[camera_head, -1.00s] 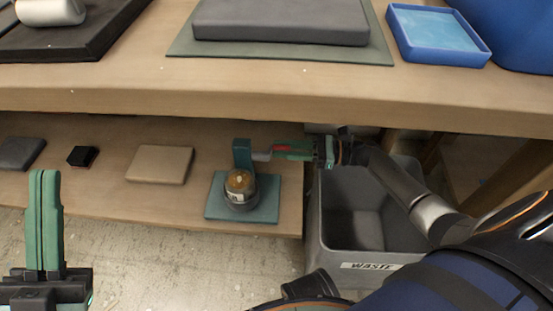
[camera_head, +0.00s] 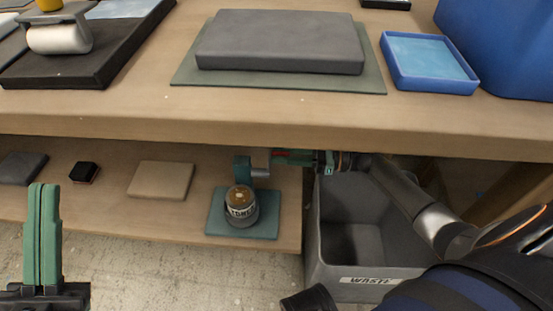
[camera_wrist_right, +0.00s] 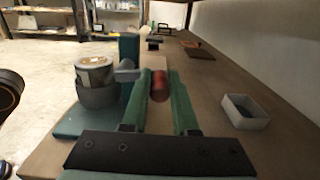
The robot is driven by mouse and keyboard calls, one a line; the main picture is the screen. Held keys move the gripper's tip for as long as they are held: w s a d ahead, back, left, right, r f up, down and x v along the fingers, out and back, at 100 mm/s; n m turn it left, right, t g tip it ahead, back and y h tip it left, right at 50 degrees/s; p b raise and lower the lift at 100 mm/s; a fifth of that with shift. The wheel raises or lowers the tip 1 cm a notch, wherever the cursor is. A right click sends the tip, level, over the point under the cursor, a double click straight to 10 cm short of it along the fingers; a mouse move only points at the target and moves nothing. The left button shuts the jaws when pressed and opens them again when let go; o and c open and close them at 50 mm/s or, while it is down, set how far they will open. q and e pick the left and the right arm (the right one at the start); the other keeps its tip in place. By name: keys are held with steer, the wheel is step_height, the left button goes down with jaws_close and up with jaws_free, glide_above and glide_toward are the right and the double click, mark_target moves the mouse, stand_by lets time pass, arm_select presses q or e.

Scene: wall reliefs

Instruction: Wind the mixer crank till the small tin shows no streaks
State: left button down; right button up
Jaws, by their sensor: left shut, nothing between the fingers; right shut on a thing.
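The mixer stands on the lower shelf, with a teal base (camera_head: 263,226), a teal post (camera_head: 242,167) and a grey crank arm (camera_head: 260,172). The small tin (camera_head: 241,208) sits in the mixer's dark round holder; its label faces me. Its top looks brown with a paler patch; in the right wrist view the tin (camera_wrist_right: 95,72) also shows a pale patch on top. My right gripper (camera_head: 290,157) is shut on the red crank handle (camera_wrist_right: 159,85), right of the post. My left gripper (camera_head: 44,187) is shut and empty, away at the left.
The worktop edge (camera_head: 160,128) overhangs the shelf. A grey waste bin (camera_head: 375,283) stands right of the shelf, under my right arm. A tan block (camera_head: 161,179) and a small black block (camera_head: 84,172) lie left of the mixer. A white tray (camera_wrist_right: 246,112) shows in the right wrist view.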

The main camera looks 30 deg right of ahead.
steer(key=shift+s+a+r+p, duration=0.25)
steer(key=shift+r+p, duration=0.1)
steer(key=shift+r, duration=0.15)
steer(key=shift+s+a+r+p, duration=0.2)
steer(key=shift+r+p, duration=0.1)
steer(key=shift+r, duration=0.2)
steer(key=shift+s, duration=0.1)
steer(key=shift+s+a+r+p, duration=0.6)
steer(key=shift+s+p, duration=0.2)
steer(key=shift+p, duration=0.4)
steer(key=shift+s+a+r, duration=0.1)
steer(key=shift+s+r, duration=0.05)
steer(key=shift+s, duration=0.05)
